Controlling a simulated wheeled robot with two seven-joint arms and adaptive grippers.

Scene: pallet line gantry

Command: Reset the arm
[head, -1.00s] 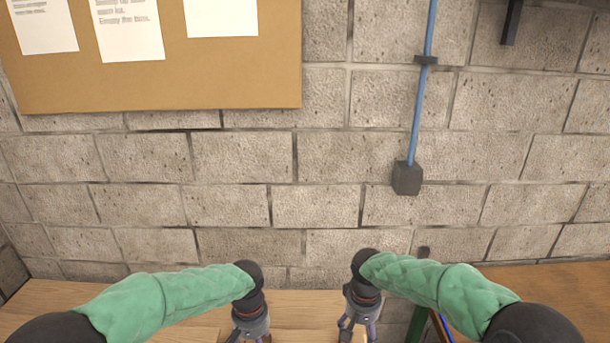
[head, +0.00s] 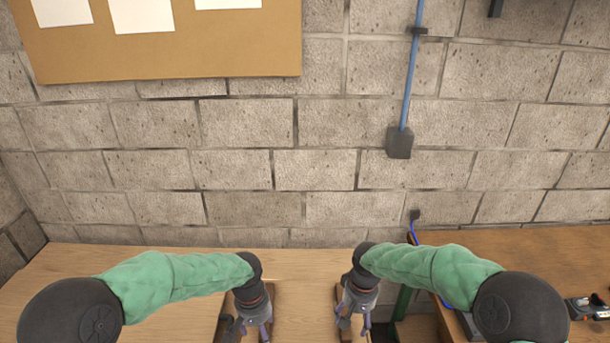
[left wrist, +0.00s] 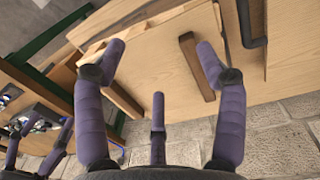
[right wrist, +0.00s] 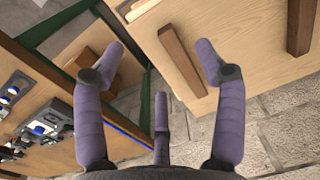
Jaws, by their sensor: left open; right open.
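My left gripper (head: 256,328) hangs low in the head view over the light wooden table, its arm in a green sleeve. My right gripper (head: 354,322) hangs beside it to the right, near that table's right edge, with a clear gap between the two. In the left wrist view the purple fingers of the left gripper (left wrist: 160,48) are spread with nothing between them. In the right wrist view the fingers of the right gripper (right wrist: 160,48) are also spread and empty.
The light wooden table (head: 300,280) carries brown wooden bars, one showing in the left wrist view (left wrist: 196,66). A darker wooden bench (head: 540,250) with small devices (head: 588,307) stands at right. Behind are a block wall (head: 240,165) and a corkboard (head: 160,55).

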